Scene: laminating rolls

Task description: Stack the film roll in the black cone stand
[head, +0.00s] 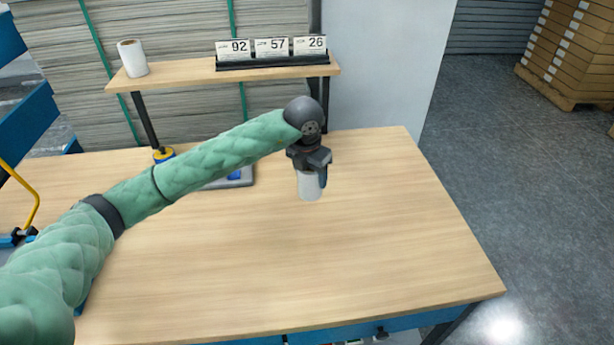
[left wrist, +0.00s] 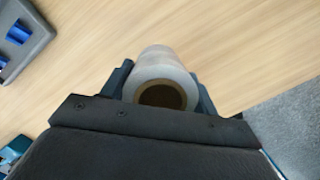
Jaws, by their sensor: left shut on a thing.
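A white film roll (head: 309,187) hangs below my left gripper (head: 312,172) over the right half of the wooden table. In the left wrist view the roll (left wrist: 163,66) sits between the two fingers of the left gripper (left wrist: 165,88), with its brown hollow core facing the camera. The gripper is shut on it. The head view does not clearly show whether the roll's lower end touches the table. I cannot make out a black cone stand in either view; my left arm covers part of the table's back. My right gripper is not in view.
A grey base with blue parts (head: 240,179) lies at the table's back, partly behind my arm; it also shows in the left wrist view (left wrist: 22,36). A raised shelf (head: 190,76) holds another white roll (head: 132,60) and number cards (head: 272,50). The table (head: 300,260) is clear in front.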

